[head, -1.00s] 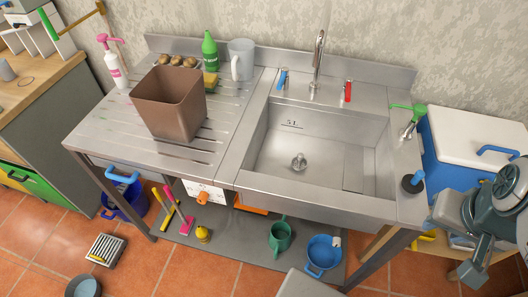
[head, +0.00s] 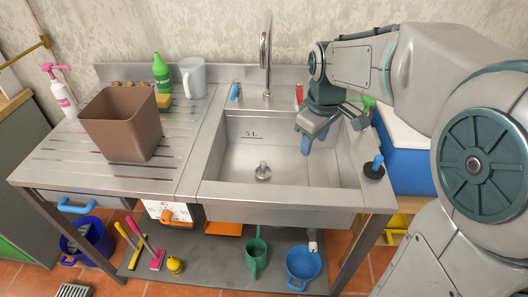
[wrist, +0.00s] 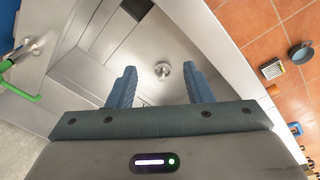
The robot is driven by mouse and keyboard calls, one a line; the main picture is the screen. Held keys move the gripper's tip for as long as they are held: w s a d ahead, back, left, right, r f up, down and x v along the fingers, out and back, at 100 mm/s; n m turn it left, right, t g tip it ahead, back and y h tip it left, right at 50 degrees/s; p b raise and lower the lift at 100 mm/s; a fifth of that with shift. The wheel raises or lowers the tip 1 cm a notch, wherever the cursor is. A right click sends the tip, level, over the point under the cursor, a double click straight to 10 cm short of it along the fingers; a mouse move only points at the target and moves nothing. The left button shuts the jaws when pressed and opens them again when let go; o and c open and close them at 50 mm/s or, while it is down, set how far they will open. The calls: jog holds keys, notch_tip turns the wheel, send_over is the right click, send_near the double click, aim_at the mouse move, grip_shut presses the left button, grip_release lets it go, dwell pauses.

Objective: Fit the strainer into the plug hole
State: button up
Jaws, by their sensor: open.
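The strainer (head: 262,171) is a small metal piece with an upright knob on the floor of the steel sink (head: 235,150). It also shows in the wrist view (wrist: 162,70), ahead of and between my fingertips. No separate plug hole shows; I cannot tell whether the strainer sits in it or beside it. My gripper (head: 328,138) is open and empty above the right part of the sink, its blue fingers pointing down. In the wrist view my gripper (wrist: 158,78) has its fingers wide apart, with nothing touching them.
A black plunger with a blue handle (head: 374,168) stands on the right rim. The tall tap (head: 266,60) rises at the back. A brown bin (head: 125,125), a white jug (head: 192,78) and a green bottle (head: 161,73) stand on the drainboard. The sink floor around the strainer is clear.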

jog(key=w+a+f+n+b, duration=0.3)
jog(key=w+a+f+n, duration=0.2)
jog(key=w+f, duration=0.35)
jog(key=n+g+b, duration=0.2)
jog(key=n+b, duration=0.2)
jog(key=n, duration=0.3)
send_over(263, 162)
jog(key=f, duration=1.1)
jog(key=shift+s+d+f, duration=0.15)
jog(key=shift+s+d, duration=0.1)
jog(key=shift+d, duration=0.15)
jog(key=shift+w+a+f, duration=0.1)
jog(key=shift+a+f, duration=0.05)
jog(key=shift+f, duration=0.55)
jog(key=f, duration=0.6)
jog(key=shift+a+f, duration=0.25)
jog(key=shift+a, duration=0.05)
jog(key=shift+w, duration=0.1)
grip_shut()
